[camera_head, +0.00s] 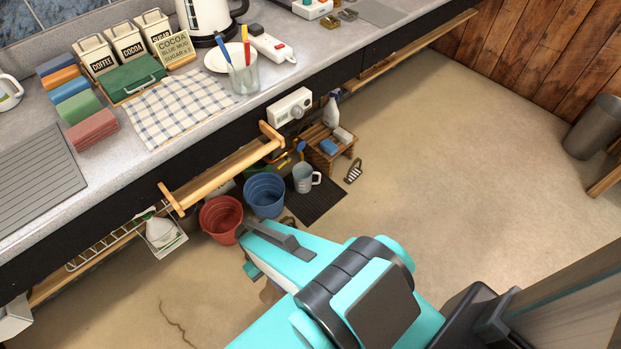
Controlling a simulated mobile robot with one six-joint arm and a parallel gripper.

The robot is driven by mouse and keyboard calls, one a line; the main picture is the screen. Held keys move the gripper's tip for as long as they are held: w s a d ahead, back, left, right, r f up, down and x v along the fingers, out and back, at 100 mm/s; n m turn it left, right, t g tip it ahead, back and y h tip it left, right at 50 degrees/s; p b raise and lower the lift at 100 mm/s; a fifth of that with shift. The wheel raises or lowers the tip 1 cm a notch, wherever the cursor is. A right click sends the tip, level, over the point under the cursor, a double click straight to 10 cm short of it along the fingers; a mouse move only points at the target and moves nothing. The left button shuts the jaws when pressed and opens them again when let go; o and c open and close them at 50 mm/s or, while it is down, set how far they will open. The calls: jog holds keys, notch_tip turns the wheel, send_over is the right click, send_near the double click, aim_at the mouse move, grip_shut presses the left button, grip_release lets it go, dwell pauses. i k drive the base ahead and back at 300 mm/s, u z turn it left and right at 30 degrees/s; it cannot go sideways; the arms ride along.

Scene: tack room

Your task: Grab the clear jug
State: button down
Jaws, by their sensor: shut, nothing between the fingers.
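A pale, see-through jug with a handle (304,179) stands upright on the floor below the counter, on or at the edge of a dark mat (318,208). It is right of a blue bucket (264,197). My gripper (250,240) is at the lower middle of the view, in front of the buckets and to the lower left of the jug. It is shut and empty, and it appears apart from the jug. My teal arm hides part of the floor.
A red bucket (220,219) stands left of the blue one. A slatted wooden stool (328,150) with a spray bottle stands behind the jug. A wooden rail (225,170) juts from the counter front above the buckets. The floor to the right (460,150) is clear.

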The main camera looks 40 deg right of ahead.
aim_at(303, 173)
jog(key=z, duration=0.25)
jog(key=k, duration=1.3)
jog(key=u, duration=0.35)
jog(key=i, duration=1)
jog(key=u, duration=0.05)
